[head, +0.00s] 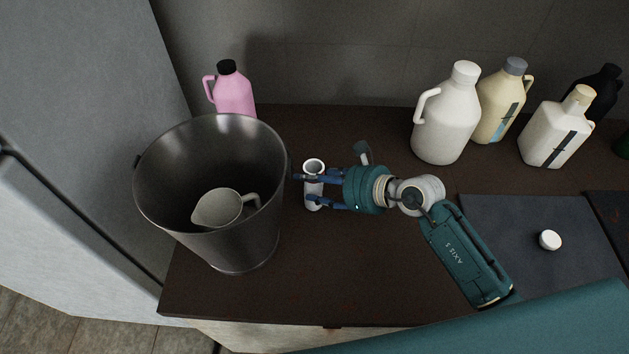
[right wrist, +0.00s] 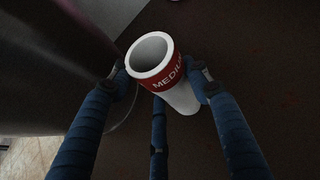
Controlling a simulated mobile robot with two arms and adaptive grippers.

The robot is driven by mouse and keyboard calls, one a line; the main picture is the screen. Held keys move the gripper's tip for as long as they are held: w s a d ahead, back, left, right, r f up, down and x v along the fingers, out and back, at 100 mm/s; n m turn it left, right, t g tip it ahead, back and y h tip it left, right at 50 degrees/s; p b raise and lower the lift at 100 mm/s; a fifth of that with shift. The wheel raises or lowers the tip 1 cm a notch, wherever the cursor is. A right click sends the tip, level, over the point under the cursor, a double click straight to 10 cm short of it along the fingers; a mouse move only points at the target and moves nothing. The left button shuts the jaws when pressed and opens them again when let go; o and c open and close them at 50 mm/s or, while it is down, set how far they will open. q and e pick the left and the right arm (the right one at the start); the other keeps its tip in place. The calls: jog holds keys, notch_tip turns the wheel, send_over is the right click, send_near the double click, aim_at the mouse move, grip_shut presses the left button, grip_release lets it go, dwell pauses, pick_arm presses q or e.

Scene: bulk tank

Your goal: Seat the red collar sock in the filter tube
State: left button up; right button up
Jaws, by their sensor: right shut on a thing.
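The red collar sock (right wrist: 176,92) is a white, open-ended cylinder with a red band below its rim, lettered "MEDIU…" as far as it shows. It also shows in the head view (head: 313,168), where its mouth faces up and the red band is hard to make out. My right gripper (head: 306,191) is shut on it, with blue fingers on both sides of it in the right wrist view (right wrist: 163,85). The sock is close to the right side of the steel bucket. I cannot make out a filter tube. My left gripper is not in view.
The steel bucket (head: 258,205) stands at the counter's left end with a pale jug (head: 215,209) inside. A pink jug (head: 235,95) is behind it. White (head: 445,125) and cream (head: 500,105) jugs stand at back right. A white cap (head: 550,240) lies on a dark mat (head: 500,220).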

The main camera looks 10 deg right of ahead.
jog(key=shift+f, duration=0.2)
jog(key=o, duration=1.1)
jog(key=shift+r, duration=0.1)
